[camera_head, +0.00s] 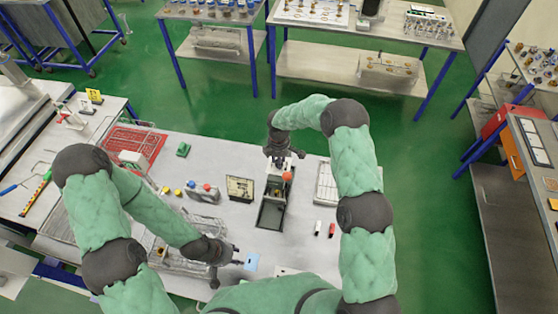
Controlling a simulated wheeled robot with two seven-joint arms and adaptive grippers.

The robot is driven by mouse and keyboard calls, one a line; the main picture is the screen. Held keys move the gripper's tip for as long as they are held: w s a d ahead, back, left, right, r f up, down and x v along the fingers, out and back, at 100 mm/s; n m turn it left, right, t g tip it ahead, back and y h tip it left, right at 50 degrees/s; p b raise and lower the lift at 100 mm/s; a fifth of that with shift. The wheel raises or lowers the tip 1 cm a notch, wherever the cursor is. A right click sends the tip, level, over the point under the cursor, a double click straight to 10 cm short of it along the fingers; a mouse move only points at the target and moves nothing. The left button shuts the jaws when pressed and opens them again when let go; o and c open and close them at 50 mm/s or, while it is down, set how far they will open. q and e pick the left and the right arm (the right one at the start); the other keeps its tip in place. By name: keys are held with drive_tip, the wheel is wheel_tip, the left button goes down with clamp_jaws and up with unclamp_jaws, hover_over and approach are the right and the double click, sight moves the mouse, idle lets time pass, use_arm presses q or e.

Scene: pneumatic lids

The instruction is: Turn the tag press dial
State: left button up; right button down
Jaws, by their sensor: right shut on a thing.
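The tag press appears to be the grey device (272,213) with a dark open bed at the middle of the table. A red knob (287,176) shows near its far end. My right gripper (279,160) reaches down over this far end and is shut on a small part there, apparently the dial. The fingers and wrist hide most of that part, so its angle cannot be read. My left gripper (227,270) is low over the near part of the table, left of a light blue card (251,262). Its fingers look spread, with nothing seen between them.
A dark-framed panel (240,188) and a unit with red and blue knobs (203,193) stand left of the press. A red tray (133,141) lies at the far left.

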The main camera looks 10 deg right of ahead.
drive_tip(key=shift+a+f+n+b, duration=0.1)
drive_tip(key=shift+f+n+b, duration=0.1)
drive_tip(key=shift+n+b, duration=1.7)
drive_tip(key=shift+n, duration=0.1)
use_arm(q)
drive_tip(key=shift+f+b, duration=1.05)
drive_tip(key=shift+f, duration=2)
use_arm(e)
drive_tip(key=shift+s+n, duration=0.15)
drive_tip(key=shift+n, duration=1.95)
drive_tip(key=c, duration=0.9)
unclamp_jaws()
drive_tip(key=shift+a+r, duration=0.1)
use_arm(q)
drive_tip(key=shift+a, duration=0.1)
use_arm(e)
drive_tip(key=shift+r, duration=0.15)
